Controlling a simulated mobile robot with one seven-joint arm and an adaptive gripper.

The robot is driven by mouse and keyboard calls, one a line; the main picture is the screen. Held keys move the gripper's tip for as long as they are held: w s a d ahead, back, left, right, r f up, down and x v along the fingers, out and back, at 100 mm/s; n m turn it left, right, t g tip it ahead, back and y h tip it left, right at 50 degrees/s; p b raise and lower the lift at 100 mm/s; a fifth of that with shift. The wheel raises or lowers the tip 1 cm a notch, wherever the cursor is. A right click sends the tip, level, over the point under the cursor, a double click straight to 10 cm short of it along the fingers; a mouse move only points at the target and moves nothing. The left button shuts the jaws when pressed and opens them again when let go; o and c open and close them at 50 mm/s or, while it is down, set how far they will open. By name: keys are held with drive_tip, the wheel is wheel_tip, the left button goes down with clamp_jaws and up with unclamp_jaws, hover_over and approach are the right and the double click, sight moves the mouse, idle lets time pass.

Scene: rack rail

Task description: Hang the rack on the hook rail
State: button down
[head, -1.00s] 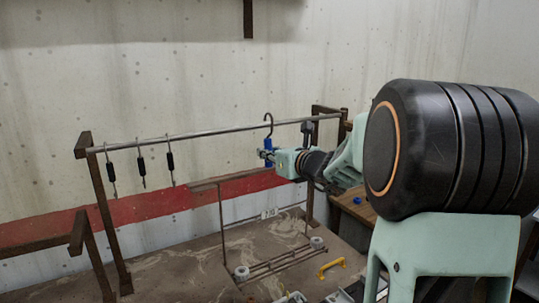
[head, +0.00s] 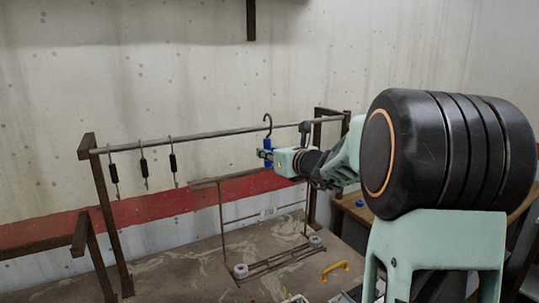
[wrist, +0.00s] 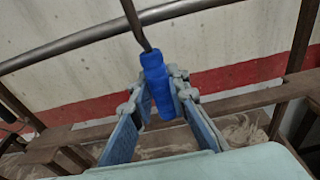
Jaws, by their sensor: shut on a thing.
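My gripper (head: 267,157) is shut on the blue sleeve (wrist: 157,78) of a dark hook (head: 268,119). In the wrist view the sleeve sits between the two fingertips (wrist: 158,98) and the shaft rises above it. In the head view the hook's curve overlaps the horizontal metal rail (head: 205,135); I cannot tell whether it is around the rail or beside it. The rail also crosses the wrist view (wrist: 85,33). A brown framed rack (head: 221,215) with white rollers shows below the gripper; I cannot tell whether it is joined to the held hook.
Several black-sleeved hooks (head: 144,166) hang on the left part of the rail. Brown posts (head: 105,210) hold up the rail's ends. A yellow handle (head: 334,270) lies at the front right of the brown surface (head: 180,255). A concrete wall stands behind.

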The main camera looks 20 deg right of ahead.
drive_tip(key=shift+w+r, duration=0.1)
drive_tip(key=shift+w, duration=0.2)
idle(0.4)
drive_tip(key=shift+x, duration=0.95)
drive_tip(key=shift+r, duration=0.1)
